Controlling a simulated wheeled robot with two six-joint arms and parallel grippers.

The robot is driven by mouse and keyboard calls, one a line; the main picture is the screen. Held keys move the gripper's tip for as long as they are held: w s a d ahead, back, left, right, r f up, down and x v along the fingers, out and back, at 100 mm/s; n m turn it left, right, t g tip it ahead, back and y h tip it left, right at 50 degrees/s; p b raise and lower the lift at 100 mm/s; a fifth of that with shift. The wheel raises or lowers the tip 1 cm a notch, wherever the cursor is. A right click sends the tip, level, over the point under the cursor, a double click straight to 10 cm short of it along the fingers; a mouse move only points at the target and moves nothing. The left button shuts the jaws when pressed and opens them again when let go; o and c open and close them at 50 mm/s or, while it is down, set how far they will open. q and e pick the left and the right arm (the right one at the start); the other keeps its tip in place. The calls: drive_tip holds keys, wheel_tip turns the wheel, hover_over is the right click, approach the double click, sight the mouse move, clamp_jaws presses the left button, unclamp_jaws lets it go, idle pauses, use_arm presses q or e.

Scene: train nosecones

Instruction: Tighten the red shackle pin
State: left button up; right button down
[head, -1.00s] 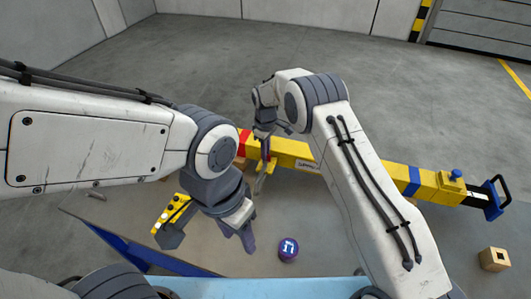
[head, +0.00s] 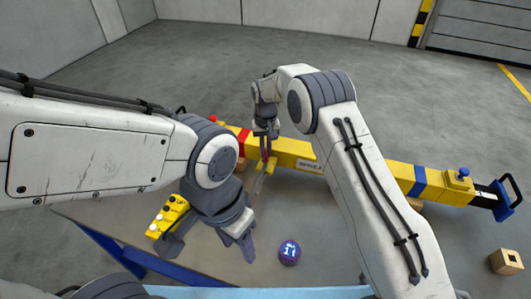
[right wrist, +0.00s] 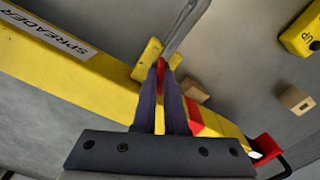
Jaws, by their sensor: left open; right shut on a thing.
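The red shackle pin (right wrist: 161,66) is between the fingertips of my right gripper (right wrist: 160,80) in the right wrist view. The fingers are shut on it and hide most of it. The grey shackle (right wrist: 185,24) extends from the pin, beside a yellow lug (right wrist: 147,60) on the yellow spreader beam (right wrist: 95,82). In the head view my right gripper (head: 267,146) is at the beam's near side, with the shackle (head: 259,181) below it. My left gripper (head: 240,243) is open and empty, low over the table, away from the shackle.
A yellow push-button pendant (head: 167,216) lies left of my left gripper. The spreader beam (head: 399,174) runs rightward to a blue-and-black end (head: 504,199). A wooden block (head: 506,261) lies at the far right.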

drive_tip(key=m+b, duration=0.1)
drive_tip(key=m, duration=0.5)
drive_tip(key=shift+m, duration=0.3)
drive_tip(key=m, duration=0.6)
drive_tip(key=shift+r, duration=0.1)
drive_tip(key=m, duration=0.5)
drive_tip(key=shift+m, duration=0.3)
drive_tip(key=shift+w+r+m, duration=0.1)
drive_tip(key=shift+m, duration=2.5)
drive_tip(key=c, duration=1)
unclamp_jaws()
drive_tip(key=shift+o, duration=0.2)
drive_tip(key=shift+b, duration=0.3)
wheel_tip(320, 180, up, 10)
drive_tip(key=b, duration=0.2)
drive_tip(key=shift+r, duration=0.15)
